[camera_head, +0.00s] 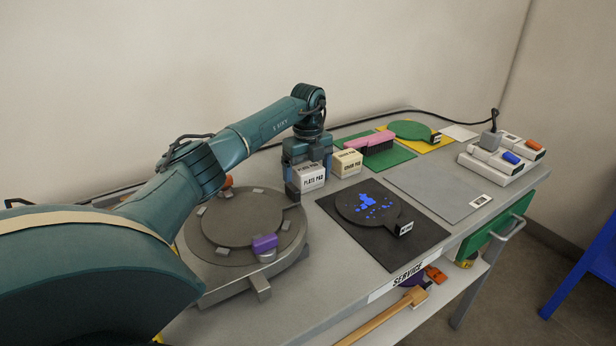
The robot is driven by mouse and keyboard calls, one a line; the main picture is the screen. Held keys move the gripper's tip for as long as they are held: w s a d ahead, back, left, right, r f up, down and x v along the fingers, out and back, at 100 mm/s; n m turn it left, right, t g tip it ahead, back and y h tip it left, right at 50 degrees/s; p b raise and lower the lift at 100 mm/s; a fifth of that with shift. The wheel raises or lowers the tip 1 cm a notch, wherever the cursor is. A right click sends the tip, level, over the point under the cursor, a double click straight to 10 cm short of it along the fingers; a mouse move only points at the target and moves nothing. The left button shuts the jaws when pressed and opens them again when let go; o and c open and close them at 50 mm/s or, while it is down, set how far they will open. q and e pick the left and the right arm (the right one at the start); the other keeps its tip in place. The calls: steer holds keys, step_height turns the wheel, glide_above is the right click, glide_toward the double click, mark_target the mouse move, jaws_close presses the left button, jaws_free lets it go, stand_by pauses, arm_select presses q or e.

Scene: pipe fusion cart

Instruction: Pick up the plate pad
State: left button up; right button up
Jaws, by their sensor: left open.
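The plate pad (312,180) is a small white block with its name printed on the front and top. It sits on the grey cart top, right of the round grey fixture. My left gripper (308,179) is right at it, pointing down from above. Its jaws are open, with a dark finger at the pad's left side and another partly hidden behind its right side. I cannot tell whether the fingers touch the pad. My right gripper is out of view.
A similar cream pad block (347,163) stands close to the right. A round fixture (245,225) with a purple clamp is at left. A black mat (385,250) holds a dark plate with blue spots. A pink brush (370,142) lies behind.

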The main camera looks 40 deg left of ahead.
mark_target(308, 168)
arm_select(q)
steer(key=shift+f, duration=0.15)
steer(key=c, duration=1.1)
steer(key=shift+o, duration=0.2)
step_height(308, 168, up, 10)
steer(key=shift+r, duration=0.1)
steer(key=o, duration=0.4)
steer(key=shift+c, duration=1.5)
